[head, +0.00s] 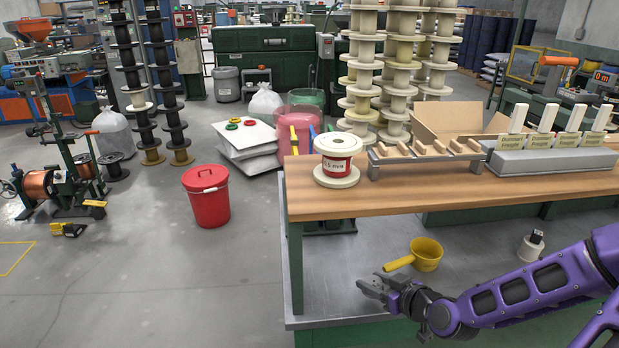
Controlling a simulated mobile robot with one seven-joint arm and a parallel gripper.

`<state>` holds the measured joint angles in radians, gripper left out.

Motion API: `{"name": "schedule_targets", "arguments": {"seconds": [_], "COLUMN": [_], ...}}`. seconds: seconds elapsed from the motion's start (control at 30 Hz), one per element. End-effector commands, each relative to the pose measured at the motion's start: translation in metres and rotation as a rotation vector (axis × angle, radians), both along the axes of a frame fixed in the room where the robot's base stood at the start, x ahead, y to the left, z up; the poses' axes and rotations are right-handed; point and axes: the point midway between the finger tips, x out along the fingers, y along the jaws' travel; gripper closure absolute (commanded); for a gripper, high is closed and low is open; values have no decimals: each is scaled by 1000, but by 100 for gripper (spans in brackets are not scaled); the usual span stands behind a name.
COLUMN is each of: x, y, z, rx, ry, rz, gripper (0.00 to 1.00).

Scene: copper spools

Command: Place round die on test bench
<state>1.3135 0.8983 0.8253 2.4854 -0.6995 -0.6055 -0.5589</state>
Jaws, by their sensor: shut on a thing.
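The wooden bench top (450,194) lies beyond and above my gripper, on green legs. I cannot tell from labels which surface is the test bench.
A yellow ladle (427,256) lies just beyond my gripper. A white spool (531,247) with a black piece stands further right. On the wooden top are a red-labelled spool (338,158), a metal rack (425,155) and a grey block (555,160). A red bin (207,196) stands left.

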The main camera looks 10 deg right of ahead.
Motion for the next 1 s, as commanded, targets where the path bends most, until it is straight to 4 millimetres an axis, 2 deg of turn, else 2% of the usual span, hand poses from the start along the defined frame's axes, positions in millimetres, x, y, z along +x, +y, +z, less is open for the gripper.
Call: {"name": "schedule_targets", "arguments": {"seconds": [0.37,0.7,1.0], "x": [35,69,80], "y": [30,57,66], "z": [-1,24,40], "rx": [-5,-3,0], "ry": [-3,-8,-4], "rz": [-126,-305,-382], "gripper": [100,100,100]}}
